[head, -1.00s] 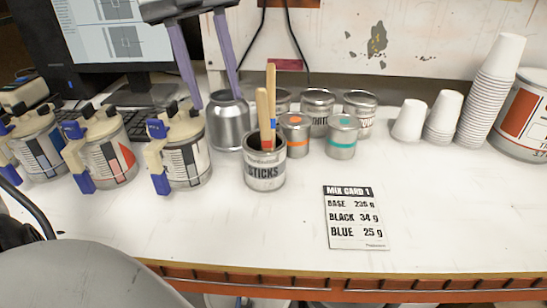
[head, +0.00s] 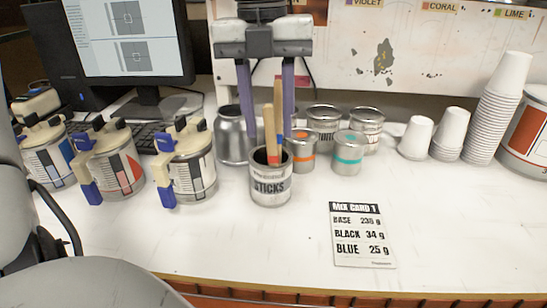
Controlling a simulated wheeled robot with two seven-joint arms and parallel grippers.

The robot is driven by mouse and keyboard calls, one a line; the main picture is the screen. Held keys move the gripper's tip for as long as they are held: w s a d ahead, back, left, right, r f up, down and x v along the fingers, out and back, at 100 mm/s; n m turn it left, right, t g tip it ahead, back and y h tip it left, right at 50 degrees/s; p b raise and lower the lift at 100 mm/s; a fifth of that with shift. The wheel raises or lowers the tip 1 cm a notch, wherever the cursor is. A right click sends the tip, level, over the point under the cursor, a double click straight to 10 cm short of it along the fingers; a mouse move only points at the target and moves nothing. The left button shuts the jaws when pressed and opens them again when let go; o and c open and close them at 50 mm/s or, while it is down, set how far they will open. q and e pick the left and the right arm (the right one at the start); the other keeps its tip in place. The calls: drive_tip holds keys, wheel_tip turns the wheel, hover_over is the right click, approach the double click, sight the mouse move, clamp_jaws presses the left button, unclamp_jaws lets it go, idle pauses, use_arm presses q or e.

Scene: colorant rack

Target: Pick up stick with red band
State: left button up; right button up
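A can labelled STICKS (head: 270,190) stands upright on the bench and holds wooden sticks. The stick with the red band (head: 271,140) leans at the front, its red part just above the can rim. Another stick (head: 278,92) stands behind it, with a blue band partly hidden. My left gripper (head: 267,132) points down with its two purple fingers wide apart. In the picture the fingers flank the sticks, and nothing is held; how far they are in depth I cannot tell. My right gripper is not in view.
A silver canister (head: 231,145) and small cans with orange (head: 302,155) and teal (head: 348,160) bands stand close behind the sticks can. Several clamped paint cans (head: 190,165) are at left. A mix card (head: 362,236) lies at front right. Paper cups (head: 448,130) stand at right.

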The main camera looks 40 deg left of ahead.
sight(271, 138)
use_arm(q)
drive_tip(key=f, duration=0.4)
drive_tip(key=shift+d+f, duration=0.2)
drive_tip(key=shift+f, duration=0.05)
drive_tip(key=shift+c, duration=0.4)
clamp_jaws()
